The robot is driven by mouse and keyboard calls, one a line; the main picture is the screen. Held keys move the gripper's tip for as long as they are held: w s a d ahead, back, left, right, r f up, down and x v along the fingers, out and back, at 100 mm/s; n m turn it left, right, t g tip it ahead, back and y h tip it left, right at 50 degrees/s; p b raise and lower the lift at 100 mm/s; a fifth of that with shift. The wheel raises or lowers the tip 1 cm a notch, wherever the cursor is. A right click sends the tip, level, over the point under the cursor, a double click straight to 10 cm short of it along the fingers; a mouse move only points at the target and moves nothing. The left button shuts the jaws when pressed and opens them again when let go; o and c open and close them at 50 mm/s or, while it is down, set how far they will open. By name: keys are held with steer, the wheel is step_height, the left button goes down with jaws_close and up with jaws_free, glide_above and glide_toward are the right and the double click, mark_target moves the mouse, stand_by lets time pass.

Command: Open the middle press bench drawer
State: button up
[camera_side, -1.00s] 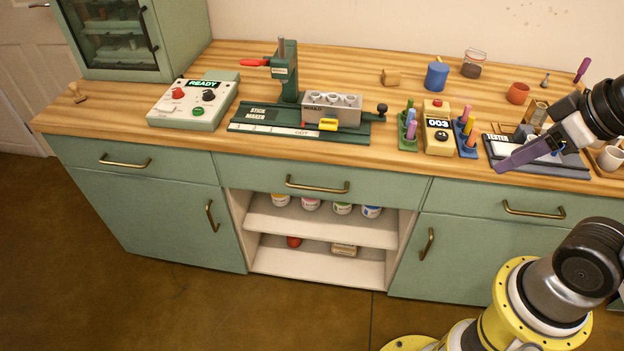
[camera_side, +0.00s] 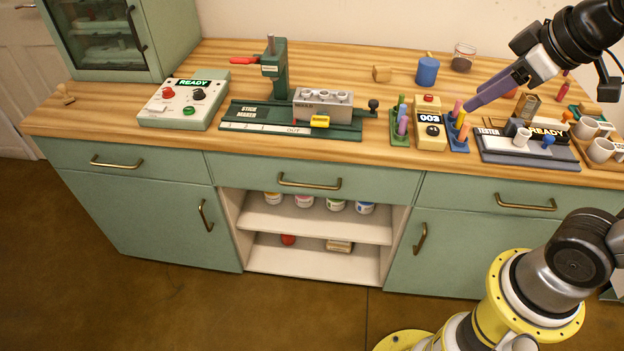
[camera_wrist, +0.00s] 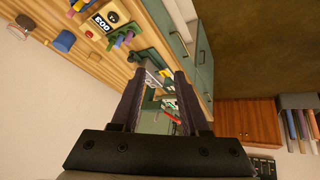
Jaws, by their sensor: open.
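The middle drawer (camera_side: 350,183) of the green press bench is shut, its front flush with the drawers on either side. Its brass bar handle (camera_side: 309,182) is in plain sight in the side view. My gripper (camera_side: 474,103) is above the right part of the worktop, up and to the right of that handle and well apart from it. In the wrist view my gripper (camera_wrist: 162,75) shows two long purple-grey fingers apart, with nothing held between them.
The stick maker press (camera_side: 290,115) stands on the worktop above the middle drawer. A counter marked 003 (camera_side: 430,130), stick racks and a tester (camera_side: 510,152) stand to its right. Open shelves (camera_side: 315,221) lie below the drawer.

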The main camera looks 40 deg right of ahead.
steer(key=w+a+n, duration=0.2)
steer(key=w, duration=0.8)
steer(key=n+g+h, duration=0.1)
steer(key=n+g, duration=0.4)
glide_above(313, 185)
steer(key=s+a, duration=0.2)
step_height(313, 185, down, 24)
steer(key=f, duration=0.4)
steer(key=w+d+f, duration=0.1)
steer(key=f, duration=0.4)
steer(key=d+f, duration=0.1)
steer(key=f, duration=0.3)
steer(key=shift+w+f, duration=0.15)
steer(key=shift+w, duration=0.15)
steer(key=shift+a, duration=0.1)
jaws_close()
